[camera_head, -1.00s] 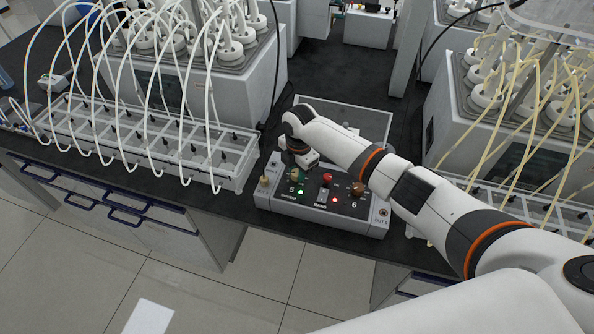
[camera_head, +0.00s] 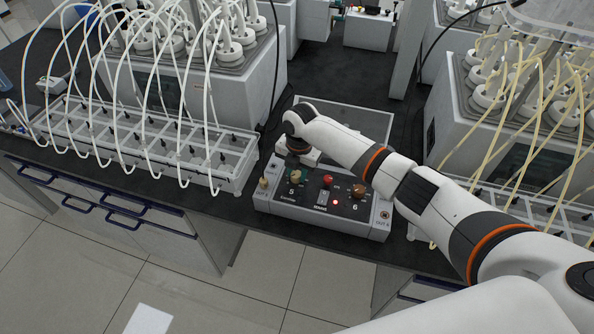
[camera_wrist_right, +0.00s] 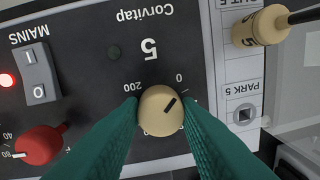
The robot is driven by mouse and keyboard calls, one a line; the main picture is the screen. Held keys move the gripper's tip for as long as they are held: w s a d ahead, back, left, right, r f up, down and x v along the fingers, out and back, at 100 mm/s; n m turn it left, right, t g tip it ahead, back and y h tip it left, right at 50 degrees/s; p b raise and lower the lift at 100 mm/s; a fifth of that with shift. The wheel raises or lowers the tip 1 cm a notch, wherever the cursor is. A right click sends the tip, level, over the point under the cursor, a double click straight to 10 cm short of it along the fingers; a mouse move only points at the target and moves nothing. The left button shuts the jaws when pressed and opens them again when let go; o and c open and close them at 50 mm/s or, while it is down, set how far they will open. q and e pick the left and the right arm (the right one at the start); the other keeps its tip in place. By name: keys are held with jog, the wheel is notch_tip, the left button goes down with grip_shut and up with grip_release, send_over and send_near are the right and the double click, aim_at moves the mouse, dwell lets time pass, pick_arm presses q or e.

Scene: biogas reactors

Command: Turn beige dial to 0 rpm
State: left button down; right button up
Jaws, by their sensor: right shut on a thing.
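The beige dial (camera_wrist_right: 158,112) sits under the "5" on the dark control panel. In the wrist view, the two green fingers of my right gripper (camera_wrist_right: 160,118) are shut on it from both sides. The dark pointer line on the dial points up and to the right, towards the printed "0"; "200" is printed on the other side. The dark lamp (camera_wrist_right: 113,52) near the "5" is unlit. In the head view, the control box (camera_head: 278,202) stands on the bench, and my right gripper (camera_head: 297,172) reaches down to the beige dial (camera_head: 295,177), which is partly covered. My left gripper is not in view.
A red dial (camera_head: 327,182) and a brown dial (camera_head: 358,190) are on the same panel. A mains switch (camera_wrist_right: 38,77) has a lit red lamp beside it. A beige plug (camera_wrist_right: 258,26) sits beside the empty "PARK 5" socket (camera_wrist_right: 244,114). Tube racks flank the box.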

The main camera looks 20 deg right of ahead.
aim_at(299, 174)
jog(key=shift+r, duration=0.1)
jog(key=o, duration=1)
jog(key=r+b, duration=0.1)
jog(key=r, duration=0.5)
jog(key=r+b, duration=0.2)
jog(key=r, duration=0.4)
jog(key=shift+s+d, duration=0.2)
jog(key=shift+f, duration=0.1)
